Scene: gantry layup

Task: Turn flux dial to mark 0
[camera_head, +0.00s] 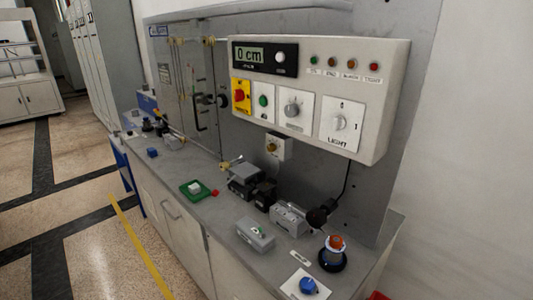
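No label reading "flux" is legible, so I cannot tell which dial is the flux dial. On the white control box is a grey round knob (292,109) on a white plate with small unreadable marks. Right of it is a light switch knob (340,122), labelled LIGHT, with 0 and 1 marks. A small box with a brass-coloured knob (272,147) hangs below the control box. A blue knob (309,285) sits on a white plate at the bench's front edge; its marks are too small to read. Neither of my grippers is in view.
The control box (390,90) carries a display (250,55) reading 0 cm, a red button on yellow (241,95) and a green button (263,101). On the bench (215,222) stand grey metal blocks (256,234), a green tray (187,193) and an orange-topped dark round thing (334,253).

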